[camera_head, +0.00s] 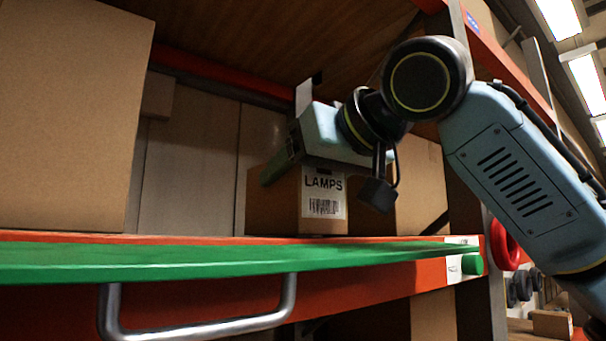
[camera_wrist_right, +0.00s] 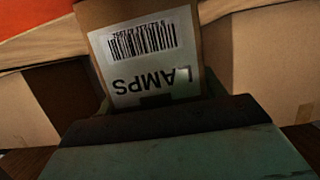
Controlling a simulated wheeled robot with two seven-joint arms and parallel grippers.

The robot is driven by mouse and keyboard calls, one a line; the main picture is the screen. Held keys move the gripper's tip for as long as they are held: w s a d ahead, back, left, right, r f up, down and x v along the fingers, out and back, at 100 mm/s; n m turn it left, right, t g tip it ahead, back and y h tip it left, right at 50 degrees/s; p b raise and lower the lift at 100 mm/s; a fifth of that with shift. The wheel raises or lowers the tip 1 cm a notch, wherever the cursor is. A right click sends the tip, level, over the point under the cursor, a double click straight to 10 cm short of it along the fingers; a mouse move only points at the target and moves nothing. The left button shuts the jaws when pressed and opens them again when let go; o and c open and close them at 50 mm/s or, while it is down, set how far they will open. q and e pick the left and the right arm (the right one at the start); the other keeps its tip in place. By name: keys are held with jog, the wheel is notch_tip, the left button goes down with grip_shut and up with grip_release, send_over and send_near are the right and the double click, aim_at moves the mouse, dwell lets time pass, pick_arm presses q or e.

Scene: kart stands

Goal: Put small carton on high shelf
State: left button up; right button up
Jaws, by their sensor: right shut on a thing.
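The small carton (camera_head: 311,218) is a brown box with a white LAMPS label and barcode. It is at the high shelf (camera_head: 400,242), above the orange beam with the green front edge. Its lower edge is level with the shelf front; I cannot tell whether it rests on the shelf. My right gripper (camera_head: 285,165) comes from the right and is shut on the carton's upper part. In the right wrist view the carton (camera_wrist_right: 190,22) fills the top middle, its label upside down, in front of my gripper (camera_wrist_right: 155,100). My left gripper is not in view.
A large brown box (camera_head: 70,115) stands on the shelf at left. Another box (camera_head: 420,190) is to the right behind my wrist. A wooden board (camera_head: 270,45) lies overhead. A metal handle (camera_head: 200,325) is below the green edge. The shelf between the left box and carton looks free.

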jog(key=shift+f, duration=0.15)
jog(key=o, duration=1.3)
jog(key=b+v, duration=0.3)
jog(key=v, duration=0.9)
jog(key=shift+b, duration=0.4)
